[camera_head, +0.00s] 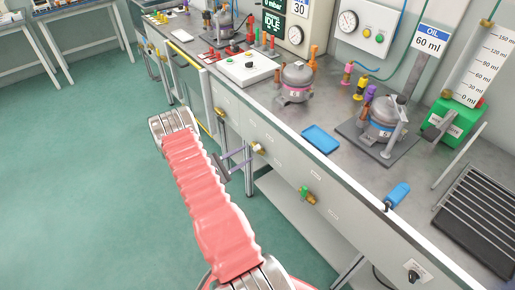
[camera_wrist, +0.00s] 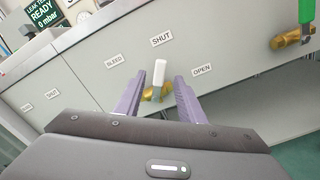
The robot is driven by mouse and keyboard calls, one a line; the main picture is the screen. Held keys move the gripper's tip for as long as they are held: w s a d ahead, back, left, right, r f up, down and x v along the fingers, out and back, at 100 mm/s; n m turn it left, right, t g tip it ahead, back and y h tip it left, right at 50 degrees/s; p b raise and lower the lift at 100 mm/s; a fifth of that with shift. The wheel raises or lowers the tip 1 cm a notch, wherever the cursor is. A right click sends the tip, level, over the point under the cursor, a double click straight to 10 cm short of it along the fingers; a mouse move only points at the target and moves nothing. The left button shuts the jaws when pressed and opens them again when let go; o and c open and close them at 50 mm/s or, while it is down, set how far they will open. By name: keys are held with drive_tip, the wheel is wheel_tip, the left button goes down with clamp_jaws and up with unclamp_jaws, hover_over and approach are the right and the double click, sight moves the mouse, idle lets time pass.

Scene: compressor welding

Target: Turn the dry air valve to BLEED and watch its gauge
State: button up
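A valve with a white handle (camera_wrist: 160,68) and brass body (camera_wrist: 155,93) is on the grey bench front in the wrist view. Its handle points up toward the SHUT label (camera_wrist: 161,38). The BLEED label (camera_wrist: 114,61) is to its left and OPEN (camera_wrist: 202,69) to its right. The valve (camera_head: 257,148) also shows small in the head view. My gripper (camera_wrist: 160,92) is open, its fingers on either side of the valve in the picture, with gaps beside the handle. Round gauges show on the upper panel (camera_head: 348,22) and the cabinet (camera_head: 296,35); I cannot tell which belongs to this valve.
A green-handled valve (camera_head: 306,195) is farther right on the bench front. A dark knob (camera_head: 412,276) is near the lower right. The bench top holds metal compressors (camera_head: 297,82), a blue tray (camera_head: 320,139) and a rack (camera_head: 480,215). The green floor (camera_head: 80,170) at left is clear.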

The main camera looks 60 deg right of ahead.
sight(256, 148)
drive_tip(key=x, duration=0.8)
clamp_jaws()
idle(0.4)
